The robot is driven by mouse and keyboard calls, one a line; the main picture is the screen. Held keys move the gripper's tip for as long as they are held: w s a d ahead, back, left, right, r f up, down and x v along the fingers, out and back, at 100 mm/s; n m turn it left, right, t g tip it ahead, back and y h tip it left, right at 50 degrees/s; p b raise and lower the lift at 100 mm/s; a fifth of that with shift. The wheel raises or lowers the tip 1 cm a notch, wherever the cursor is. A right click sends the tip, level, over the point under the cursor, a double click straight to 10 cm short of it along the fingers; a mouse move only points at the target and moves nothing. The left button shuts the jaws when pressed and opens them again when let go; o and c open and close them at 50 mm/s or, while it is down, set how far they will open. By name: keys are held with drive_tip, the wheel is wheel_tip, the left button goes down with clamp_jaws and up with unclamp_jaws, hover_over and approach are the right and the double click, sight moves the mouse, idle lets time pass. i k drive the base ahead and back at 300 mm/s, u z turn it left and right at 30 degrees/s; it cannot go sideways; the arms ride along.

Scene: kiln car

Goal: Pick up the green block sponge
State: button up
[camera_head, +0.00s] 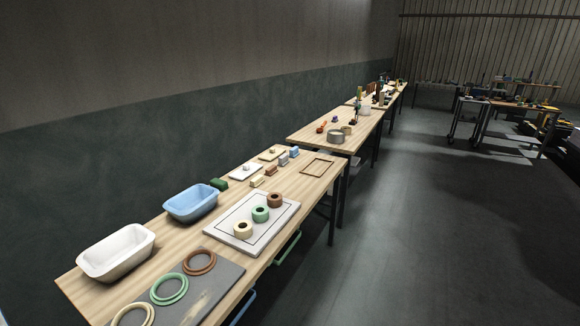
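A small dark green block (219,184), which looks like the green block sponge, sits on the near wooden table (172,225). My gripper is not in view.
A white basin (116,252) stands left of the blue one. A pale board (240,239) carries several rings. A grey mat (217,280) with larger rings lies at the front. Small blocks (257,181) stand farther back. Open floor (400,240) lies to the right.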

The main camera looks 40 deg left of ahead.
sight(222, 186)
drive_tip(key=u, duration=0.3)
drive_tip(key=i, duration=2)
drive_tip(key=u, duration=1.25)
drive_tip(key=i, duration=1)
drive_tip(key=u, duration=1.6)
drive_tip(key=i, duration=0.6)
drive_tip(key=u, duration=0.5)
